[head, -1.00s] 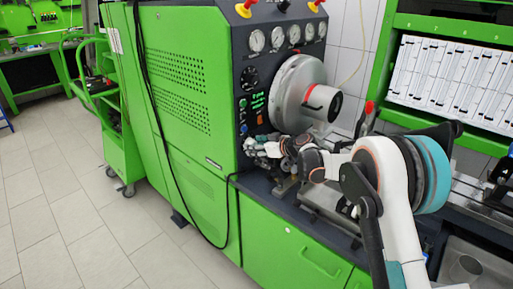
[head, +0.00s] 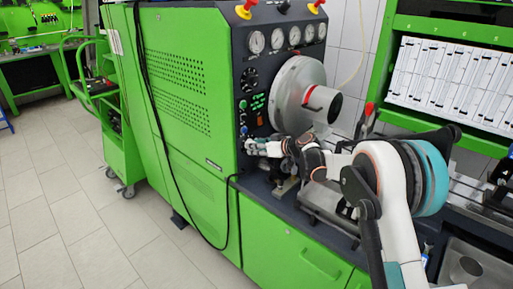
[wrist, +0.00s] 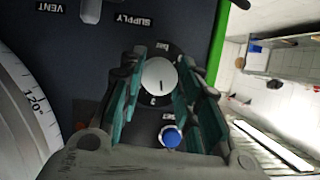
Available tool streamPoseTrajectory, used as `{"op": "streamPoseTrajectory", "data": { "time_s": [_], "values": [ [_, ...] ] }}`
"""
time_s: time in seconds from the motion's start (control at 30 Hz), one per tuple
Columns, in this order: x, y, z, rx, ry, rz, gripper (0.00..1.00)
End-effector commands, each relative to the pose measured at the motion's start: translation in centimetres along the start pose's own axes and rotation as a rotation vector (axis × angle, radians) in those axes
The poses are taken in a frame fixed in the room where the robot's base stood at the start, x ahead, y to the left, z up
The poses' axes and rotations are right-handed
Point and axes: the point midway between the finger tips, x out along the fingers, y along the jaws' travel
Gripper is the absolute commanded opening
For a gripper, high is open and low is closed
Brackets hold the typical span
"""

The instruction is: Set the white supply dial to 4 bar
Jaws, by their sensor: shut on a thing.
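The white supply dial (wrist: 159,75) is a round knob with a dark mark on its face, on the dark panel in the wrist view. The lettering "bar" stands at one side of it and a number, too small to read surely, at the opposite side. My gripper (wrist: 161,84) has its teal fingers on both sides of the dial and is shut on it. The fingers hide parts of the scale. In the head view my gripper (head: 254,148) is at the lower front of the control panel, and the dial cannot be made out there.
A blue button (wrist: 171,136) sits close to the dial, between the fingers. A large graduated disc (wrist: 22,105) is at the left in the wrist view. In the head view a silver drum (head: 299,95) stands beside the panel, and pressure gauges (head: 255,42) line its top.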

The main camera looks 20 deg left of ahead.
Motion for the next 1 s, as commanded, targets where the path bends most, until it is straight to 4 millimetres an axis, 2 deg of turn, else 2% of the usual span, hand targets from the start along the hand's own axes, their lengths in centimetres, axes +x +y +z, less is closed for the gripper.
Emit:
{"op": "streamPoseTrajectory", "data": {
  "time_s": [1.0],
  "values": [
    [0.11, 0.46, 0.32, 0.817, 0.017, -0.336, 0.07]
  ]
}}
